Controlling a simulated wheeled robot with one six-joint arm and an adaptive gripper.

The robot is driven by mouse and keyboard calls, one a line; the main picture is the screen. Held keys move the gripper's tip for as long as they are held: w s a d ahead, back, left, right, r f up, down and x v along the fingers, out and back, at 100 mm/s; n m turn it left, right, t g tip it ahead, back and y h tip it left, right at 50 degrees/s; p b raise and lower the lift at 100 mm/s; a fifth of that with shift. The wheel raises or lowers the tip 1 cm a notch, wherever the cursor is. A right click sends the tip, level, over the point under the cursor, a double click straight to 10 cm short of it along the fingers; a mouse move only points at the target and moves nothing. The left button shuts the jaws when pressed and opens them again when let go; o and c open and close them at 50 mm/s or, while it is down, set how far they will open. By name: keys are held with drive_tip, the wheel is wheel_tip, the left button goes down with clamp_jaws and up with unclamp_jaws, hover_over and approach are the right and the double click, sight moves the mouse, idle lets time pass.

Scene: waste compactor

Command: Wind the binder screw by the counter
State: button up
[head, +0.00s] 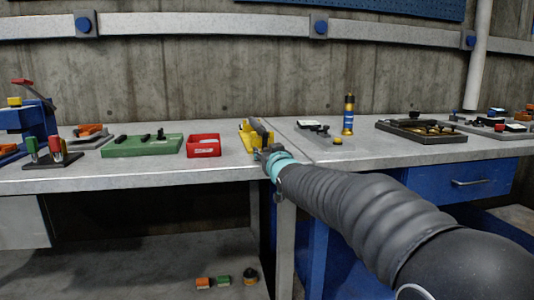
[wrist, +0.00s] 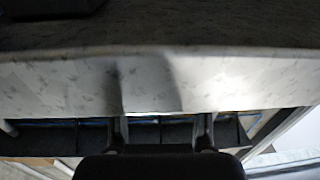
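I cannot clearly pick out the binder screw in either view. The long grey counter (head: 75,178) runs across the head view. My gripper (head: 266,152) is at its front edge in the middle, just in front of a yellow holder (head: 246,137) with a dark piece in it. The wrist view shows the two dark fingers of my gripper (wrist: 162,130) apart, with nothing visible between them. The pale edge of the counter (wrist: 60,85) fills the middle of that view. My arm hides part of the counter's front.
Left of the yellow holder are a red tray (head: 203,152), a green tray (head: 125,151) and a blue press (head: 38,122). Right of it stand a blue and gold bottle (head: 348,122) and a dark tray (head: 420,137). Small parts lie on the lower shelf (head: 150,262).

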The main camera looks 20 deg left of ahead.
drive_tip(key=v, duration=1.2)
idle(1.3)
